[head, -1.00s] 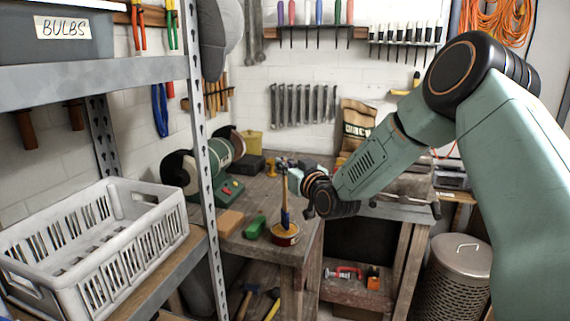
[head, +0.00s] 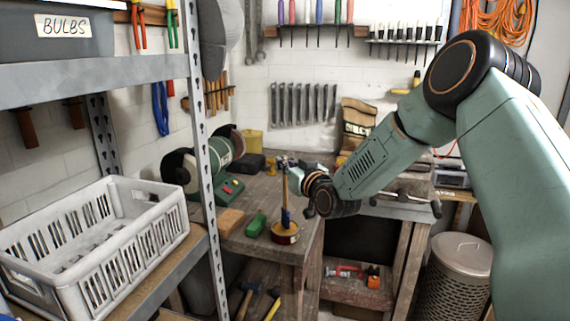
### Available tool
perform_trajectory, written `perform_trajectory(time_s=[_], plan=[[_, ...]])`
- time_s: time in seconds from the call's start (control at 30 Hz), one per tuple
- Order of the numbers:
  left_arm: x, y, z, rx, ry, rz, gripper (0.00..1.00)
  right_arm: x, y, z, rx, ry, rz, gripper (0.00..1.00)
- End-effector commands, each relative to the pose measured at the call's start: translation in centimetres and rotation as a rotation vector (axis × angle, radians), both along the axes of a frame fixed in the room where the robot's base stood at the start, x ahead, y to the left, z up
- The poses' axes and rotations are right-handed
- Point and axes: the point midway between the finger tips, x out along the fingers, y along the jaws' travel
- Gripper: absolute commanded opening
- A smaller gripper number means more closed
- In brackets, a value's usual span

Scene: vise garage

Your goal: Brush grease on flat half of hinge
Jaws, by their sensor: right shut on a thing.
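My right gripper (head: 288,168) is shut on the upper end of a brush. The brush (head: 285,188) stands almost upright, with a light wooden handle and a dark blue part lower down. Its lower end is at a round reddish-brown tin (head: 285,234) with a pale top, near the front corner of the wooden workbench (head: 258,245). I cannot tell whether the bristles touch what is in the tin. Some metal parts show behind the gripper, partly hidden by it. I cannot make out the hinge. My left gripper is not in view.
A green block (head: 256,225) and a brown block (head: 230,222) lie left of the tin. A green bench grinder (head: 222,155) stands behind them. A metal shelf post (head: 205,180) and white crate (head: 100,240) are at the left. A mesh bin (head: 455,275) stands at the right.

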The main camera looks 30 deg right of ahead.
Motion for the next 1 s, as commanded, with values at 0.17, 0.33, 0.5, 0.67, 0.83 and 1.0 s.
perform_trajectory(time_s=[0.17, 0.33, 0.5, 0.67, 0.83, 1.0], plan=[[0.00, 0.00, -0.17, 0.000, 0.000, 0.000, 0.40, 0.01, 0.01, -0.20, 0.000, -0.001, 0.000, 0.00], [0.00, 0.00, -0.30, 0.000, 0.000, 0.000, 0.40, 0.02, 0.01, -0.38, 0.000, -0.001, 0.000, 0.00], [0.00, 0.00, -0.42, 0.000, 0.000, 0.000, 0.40, 0.02, 0.00, -0.55, 0.000, -0.001, 0.000, 0.00], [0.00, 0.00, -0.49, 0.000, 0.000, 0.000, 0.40, 0.02, 0.01, -0.65, 0.000, 0.000, 0.000, 0.00], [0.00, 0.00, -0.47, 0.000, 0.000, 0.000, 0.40, 0.01, 0.01, -0.67, 0.000, 0.000, 0.000, 0.00], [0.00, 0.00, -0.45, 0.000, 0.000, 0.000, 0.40, 0.00, 0.03, -0.73, 0.000, 0.001, 0.000, 0.00]])
